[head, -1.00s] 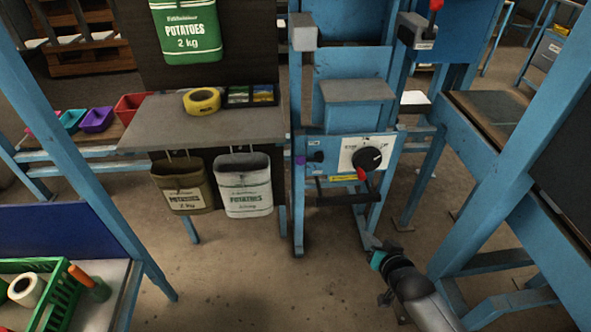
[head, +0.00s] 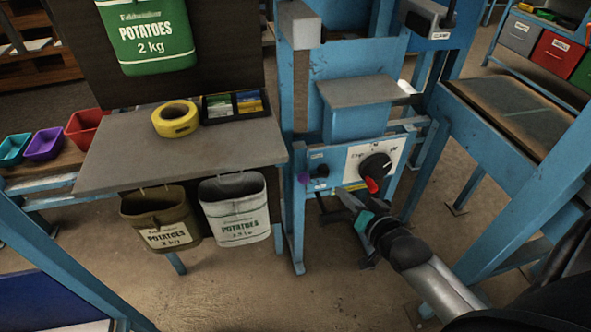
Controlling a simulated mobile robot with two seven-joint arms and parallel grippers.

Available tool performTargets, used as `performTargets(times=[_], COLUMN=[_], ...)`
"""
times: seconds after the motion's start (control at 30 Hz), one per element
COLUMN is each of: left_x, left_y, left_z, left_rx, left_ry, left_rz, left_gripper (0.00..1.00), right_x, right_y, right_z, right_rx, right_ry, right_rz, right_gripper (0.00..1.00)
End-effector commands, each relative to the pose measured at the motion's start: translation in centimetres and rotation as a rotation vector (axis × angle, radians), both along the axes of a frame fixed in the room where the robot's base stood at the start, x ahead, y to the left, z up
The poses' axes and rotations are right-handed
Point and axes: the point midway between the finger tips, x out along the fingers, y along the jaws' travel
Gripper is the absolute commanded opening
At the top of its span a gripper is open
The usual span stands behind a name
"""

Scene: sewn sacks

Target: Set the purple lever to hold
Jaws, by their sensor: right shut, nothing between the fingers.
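The purple lever (head: 304,178) is a small purple-tipped lever at the left end of the blue machine's front panel, beside a dark knob (head: 321,171). The label by it is too small to read. A white dial plate with a black rotary knob (head: 376,166) and a red pointer sits to the right on the same panel. My right gripper (head: 340,203) is shut and empty, just below the panel, to the right of and below the purple lever, apart from it in the picture. My left gripper is not in view.
A grey shelf (head: 130,161) with yellow tape (head: 175,119) stands at left. An olive sack (head: 160,218) and a white sack (head: 234,210) hang beneath it. A blue-framed table (head: 515,112) stands at right. Floor before the machine is open.

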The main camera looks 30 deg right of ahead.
Motion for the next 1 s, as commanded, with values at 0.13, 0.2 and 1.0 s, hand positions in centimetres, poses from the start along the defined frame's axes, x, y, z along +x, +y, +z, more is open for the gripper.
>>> performTargets(times=[0.13, 0.2, 1.0], left_x=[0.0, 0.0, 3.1], left_y=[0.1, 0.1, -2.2], left_z=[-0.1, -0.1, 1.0], left_rx=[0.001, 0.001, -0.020], left_ry=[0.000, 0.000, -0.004], left_rz=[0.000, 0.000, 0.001], left_gripper=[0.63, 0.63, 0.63], right_x=[-0.1, -0.1, 4.1], right_y=[0.0, 0.0, -0.3], right_z=[0.3, 0.3, -1.1], right_rx=[0.004, 0.004, 0.003], right_ry=[-0.007, -0.007, -0.010], right_rz=[0.000, 0.000, 0.001], right_gripper=[0.00, 0.00, 0.00])
